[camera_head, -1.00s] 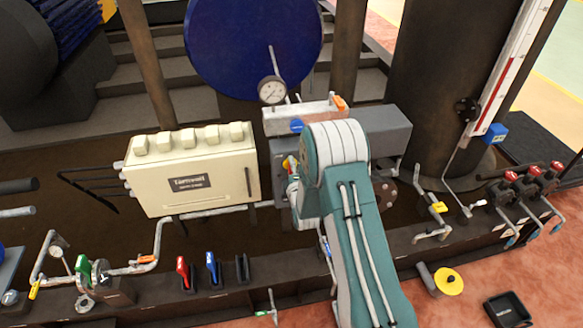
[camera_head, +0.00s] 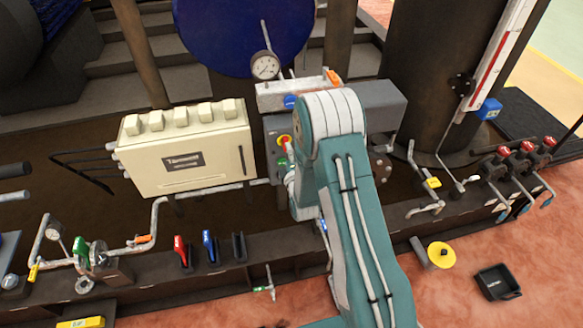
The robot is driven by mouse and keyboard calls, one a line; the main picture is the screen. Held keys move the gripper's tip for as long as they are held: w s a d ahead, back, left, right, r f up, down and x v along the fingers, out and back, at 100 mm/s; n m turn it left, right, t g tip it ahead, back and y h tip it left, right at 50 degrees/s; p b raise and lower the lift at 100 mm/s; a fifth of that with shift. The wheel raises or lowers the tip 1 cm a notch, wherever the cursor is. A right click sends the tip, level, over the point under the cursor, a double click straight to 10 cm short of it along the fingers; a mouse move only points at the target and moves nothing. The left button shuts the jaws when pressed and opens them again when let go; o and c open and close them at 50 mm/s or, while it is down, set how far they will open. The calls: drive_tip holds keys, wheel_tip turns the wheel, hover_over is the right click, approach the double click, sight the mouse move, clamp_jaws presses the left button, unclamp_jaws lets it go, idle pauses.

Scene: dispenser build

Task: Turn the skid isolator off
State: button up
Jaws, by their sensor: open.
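A rotary switch (camera_head: 284,141) with a red handle on a yellow plate sits on the front of a grey box (camera_head: 270,130), right of the cream cabinet; I take it to be the skid isolator. A small green part (camera_head: 281,162) shows just below it. The switch is small, so its exact handle angle is hard to read. My teal and white arm stands just right of it and covers much of the grey box. Part of my wrist shows left of the arm, below the switch. My gripper's fingers cannot be made out.
The cream cabinet (camera_head: 188,150) stands to the left. A pressure gauge (camera_head: 264,66) rises above the grey box. Red and blue handles (camera_head: 208,245) stand on the front beam. Red-topped valves (camera_head: 527,148) are at the right. A yellow disc (camera_head: 441,255) and a black tray (camera_head: 497,282) lie on the floor.

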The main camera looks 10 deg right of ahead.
drive_tip(key=s, duration=0.7)
drive_tip(key=shift+s+a, duration=0.15)
drive_tip(key=shift+s, duration=0.05)
wheel_tip(320, 180, up, 16)
drive_tip(key=s+m+g, duration=0.3)
drive_tip(key=m+g, duration=0.3)
drive_tip(key=m, duration=0.2)
drive_tip(key=s+r+m+g, duration=0.3)
drive_tip(key=s+r+m, duration=0.2)
drive_tip(key=s, duration=0.7)
drive_tip(key=s+r+m+g, duration=0.3)
drive_tip(key=s+r+m, duration=0.1)
drive_tip(key=s, duration=0.9)
drive_tip(key=shift+s+d+r+m, duration=0.3)
drive_tip(key=shift+r+m, duration=0.1)
drive_tip(key=shift+m, duration=0.1)
